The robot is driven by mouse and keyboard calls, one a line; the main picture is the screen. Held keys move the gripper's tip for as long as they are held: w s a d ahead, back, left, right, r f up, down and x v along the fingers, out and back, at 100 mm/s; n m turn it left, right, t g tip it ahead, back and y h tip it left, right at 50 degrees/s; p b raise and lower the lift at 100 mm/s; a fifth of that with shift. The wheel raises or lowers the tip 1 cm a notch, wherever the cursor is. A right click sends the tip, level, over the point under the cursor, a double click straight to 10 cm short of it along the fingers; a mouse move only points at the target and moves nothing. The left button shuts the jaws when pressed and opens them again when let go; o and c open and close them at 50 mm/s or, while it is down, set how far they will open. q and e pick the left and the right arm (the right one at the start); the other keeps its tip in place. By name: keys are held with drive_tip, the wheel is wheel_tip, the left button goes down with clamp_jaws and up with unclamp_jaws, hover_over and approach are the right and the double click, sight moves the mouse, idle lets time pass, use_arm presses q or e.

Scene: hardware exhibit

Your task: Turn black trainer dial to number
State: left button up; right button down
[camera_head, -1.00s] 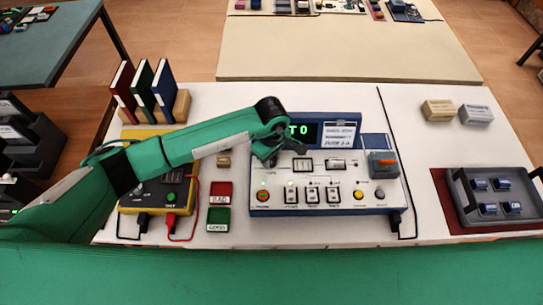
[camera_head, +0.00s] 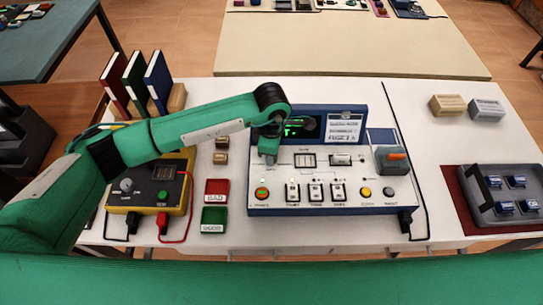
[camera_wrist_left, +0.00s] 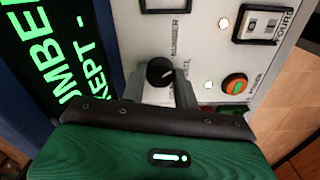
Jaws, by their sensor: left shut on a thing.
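The trainer (camera_head: 330,202) is a white and blue panel with switches, buttons and a dark display (camera_head: 302,127) with green text, partly hidden by my left arm. The black dial (camera_wrist_left: 160,72) shows in the left wrist view, near the word "NUMBER". My left gripper (camera_wrist_left: 166,84) is shut on the dial, with a finger on either side of it. In the head view my left gripper (camera_head: 268,155) points down at the panel's upper left, and the dial is hidden there. My right gripper is not in view.
A yellow tester (camera_head: 150,190) with red and black leads stands left of the trainer. A grey tray (camera_head: 505,200) with blue parts is at the right. Books (camera_head: 158,80) stand at the back left.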

use_arm(q)
drive_tip(key=shift+n+b, duration=0.75)
drive_tip(key=shift+n, duration=0.35)
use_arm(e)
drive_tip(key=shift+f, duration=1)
use_arm(q)
drive_tip(key=o, duration=1)
drive_tip(key=shift+c, duration=0.2)
wheel_tip(320, 180, up, 14)
drive_tip(key=b, duration=0.3)
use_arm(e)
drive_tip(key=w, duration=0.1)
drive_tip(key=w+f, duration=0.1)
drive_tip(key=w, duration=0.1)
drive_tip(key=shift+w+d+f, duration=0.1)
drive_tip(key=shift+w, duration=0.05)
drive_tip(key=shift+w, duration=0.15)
